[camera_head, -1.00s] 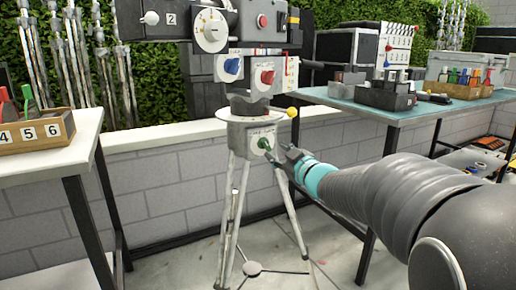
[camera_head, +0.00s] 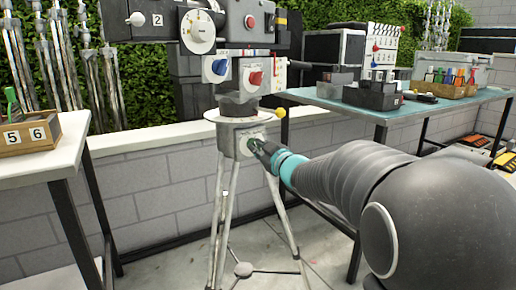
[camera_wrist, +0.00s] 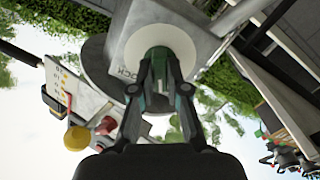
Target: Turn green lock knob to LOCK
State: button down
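The green lock knob (camera_wrist: 157,54) sits at the middle of a round white dial (camera_wrist: 185,45) in the wrist view. In the head view the white dial plate (camera_head: 246,137) is on the grey block atop the tripod, and my gripper hides much of the knob. My gripper (camera_wrist: 158,72) reaches the knob with its two fingers close together, one on each side, and appears shut on it. The gripper also shows at the dial in the head view (camera_head: 258,145).
The tripod (camera_head: 226,215) carries a stack of dials and red and blue knobs above. A yellow ball-ended lever (camera_head: 280,113) sticks out just above my gripper. A teal-topped table (camera_head: 440,106) stands right and a white table (camera_head: 70,152) left.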

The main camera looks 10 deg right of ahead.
jog(key=shift+r+m+p, duration=0.15)
jog(key=shift+m+p, duration=0.25)
jog(key=shift+p, duration=0.1)
jog(key=shift+r+m+p, duration=0.1)
jog(key=shift+m+p, duration=0.9)
jog(key=shift+p, duration=0.05)
jog(key=m+p, duration=0.3)
jog(key=shift+m, duration=0.3)
jog(key=m+p, duration=0.1)
jog(key=m, duration=0.1)
jog(key=shift+m, duration=0.3)
jog(key=shift+d+m+p, duration=0.1)
jog(key=shift+m+p, duration=0.3)
jog(key=shift+m, duration=1.1)
jog(key=c, duration=1.2)
grip_release()
jog(key=shift+w, duration=0.1)
jog(key=shift+o, duration=0.2)
